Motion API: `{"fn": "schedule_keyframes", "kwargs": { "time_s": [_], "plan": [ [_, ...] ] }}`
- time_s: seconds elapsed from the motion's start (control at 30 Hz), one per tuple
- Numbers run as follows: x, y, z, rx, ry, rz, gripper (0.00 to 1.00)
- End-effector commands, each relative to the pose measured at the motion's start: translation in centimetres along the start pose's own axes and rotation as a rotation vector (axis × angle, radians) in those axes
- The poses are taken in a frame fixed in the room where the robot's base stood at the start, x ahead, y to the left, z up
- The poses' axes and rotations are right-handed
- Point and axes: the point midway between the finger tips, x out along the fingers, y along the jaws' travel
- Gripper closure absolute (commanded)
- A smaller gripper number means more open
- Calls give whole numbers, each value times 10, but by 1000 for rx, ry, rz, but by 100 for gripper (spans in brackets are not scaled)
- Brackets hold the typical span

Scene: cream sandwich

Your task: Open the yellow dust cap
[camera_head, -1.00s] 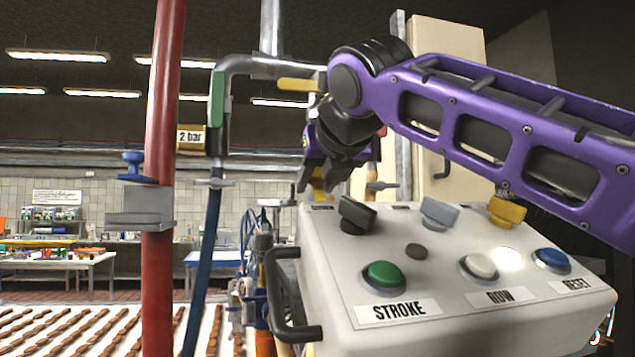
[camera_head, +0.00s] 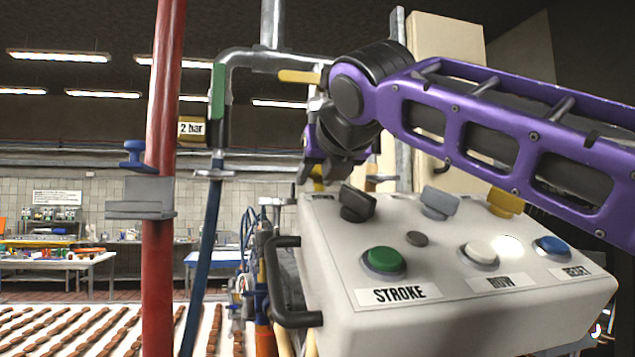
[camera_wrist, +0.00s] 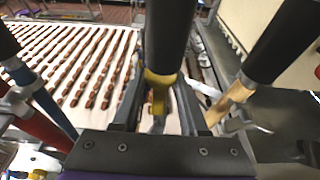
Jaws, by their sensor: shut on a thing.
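The yellow dust cap (camera_wrist: 158,82) shows in the wrist view at the lower end of a black cylinder (camera_wrist: 168,35). My gripper (camera_wrist: 158,108) is shut on the yellow part, with a dark finger on each side of it. In the head view, my gripper (camera_head: 317,182) is behind the control box, small and partly hidden by its top edge. A bit of yellow shows there, but I cannot tell its outline.
The white control box (camera_head: 450,300) with buttons and knobs stands close in front. A red pipe (camera_head: 165,230) and a blue hose (camera_head: 207,250) stand to the left. Another black cylinder with a tan end (camera_wrist: 230,103) is close right of my gripper.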

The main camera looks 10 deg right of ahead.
Motion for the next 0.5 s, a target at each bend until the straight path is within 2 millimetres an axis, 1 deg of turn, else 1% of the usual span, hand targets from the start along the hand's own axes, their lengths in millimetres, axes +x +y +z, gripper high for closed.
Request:
{"fn": "schedule_keyframes", "kwargs": {
  "time_s": [0.03,0.37,0.4,0.5],
  "plan": [
    [1,-1,-2,0,-9,-2,100],
    [1,0,-1,-1,-18,0,100],
    [1,0,-1,-1,-18,0,50],
    [1,0,-1,-1,-18,0,50]
  ]
}}
